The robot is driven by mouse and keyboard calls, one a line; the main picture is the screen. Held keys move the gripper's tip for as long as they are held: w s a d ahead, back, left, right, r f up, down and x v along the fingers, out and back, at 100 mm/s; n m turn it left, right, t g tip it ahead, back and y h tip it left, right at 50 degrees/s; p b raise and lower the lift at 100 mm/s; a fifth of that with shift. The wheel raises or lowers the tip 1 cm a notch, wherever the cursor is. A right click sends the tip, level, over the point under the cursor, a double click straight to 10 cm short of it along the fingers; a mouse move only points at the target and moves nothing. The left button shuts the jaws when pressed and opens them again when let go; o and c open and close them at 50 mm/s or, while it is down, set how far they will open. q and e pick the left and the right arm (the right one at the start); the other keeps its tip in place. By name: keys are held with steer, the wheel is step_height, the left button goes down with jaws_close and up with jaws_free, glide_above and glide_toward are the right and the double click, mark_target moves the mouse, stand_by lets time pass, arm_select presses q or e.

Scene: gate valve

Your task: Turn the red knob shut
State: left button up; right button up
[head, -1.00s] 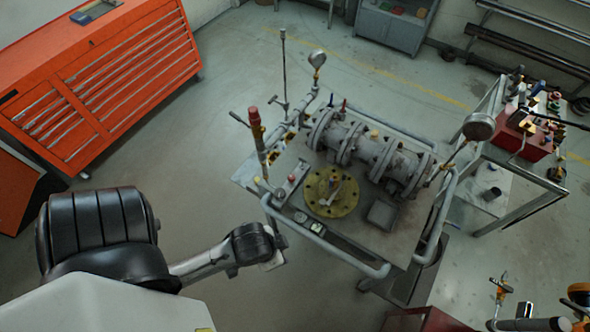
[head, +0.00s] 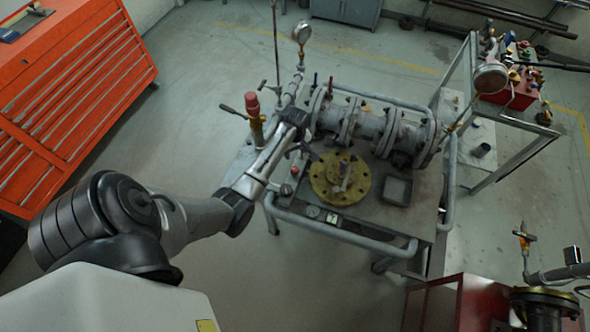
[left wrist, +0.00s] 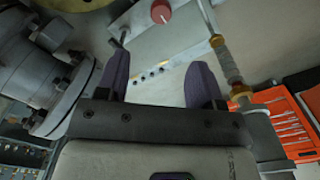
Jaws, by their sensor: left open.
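A small red knob (head: 295,170) sits on the grey panel at the left part of the cart top. In the left wrist view the red knob (left wrist: 160,11) is round and lies beyond my fingertips, near the top edge. My left gripper (head: 305,150) is above the cart, close to the pipe flanges and the panel. Its two dark fingers (left wrist: 158,85) are open and empty, with the panel surface showing between them. No contact with the knob shows. My right gripper is not in view.
A brass fitting with a red top (head: 252,103) stands upright left of my gripper. The flanged grey pipe (head: 365,128) runs along the back of the cart. A round yellow flange (head: 340,178) and a pressure gauge (head: 302,32) are close by. An orange tool cabinet (head: 75,90) stands left.

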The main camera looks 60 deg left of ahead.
mark_target(294, 169)
arm_select(q)
step_height(294, 169, down, 13)
steer(key=shift+s+r+b, duration=0.1)
steer(key=shift+b, duration=0.8)
steer(key=shift+c, duration=1.3)
steer(key=c, duration=0.7)
steer(key=shift+o, duration=0.2)
